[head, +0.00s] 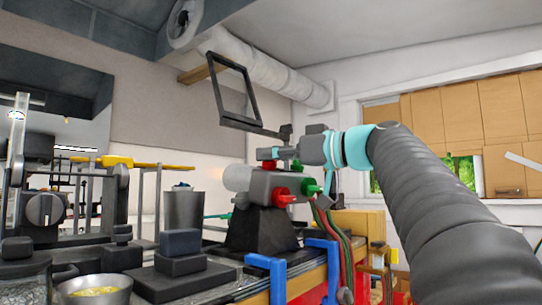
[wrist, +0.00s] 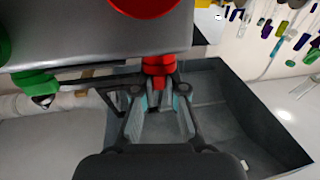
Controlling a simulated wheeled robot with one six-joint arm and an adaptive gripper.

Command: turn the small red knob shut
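The small red knob (head: 268,165) sits on top of a grey torch body (head: 262,186). In the wrist view the small red knob (wrist: 158,68) shows at the end of my gripper (wrist: 159,92). The two fingers stand apart, one on each side of the knob's narrow end, with grey space between the pads. In the head view my gripper (head: 272,153) reaches in from the right, just above the knob. I cannot tell whether a finger touches it.
A larger red knob (head: 284,197) and a green knob (head: 311,187) stick out of the torch's front. Red and green hoses hang below them. A dark framed panel (head: 233,92) stands above my gripper. Blue brackets (head: 268,262) and a metal bowl (head: 95,290) are on the bench.

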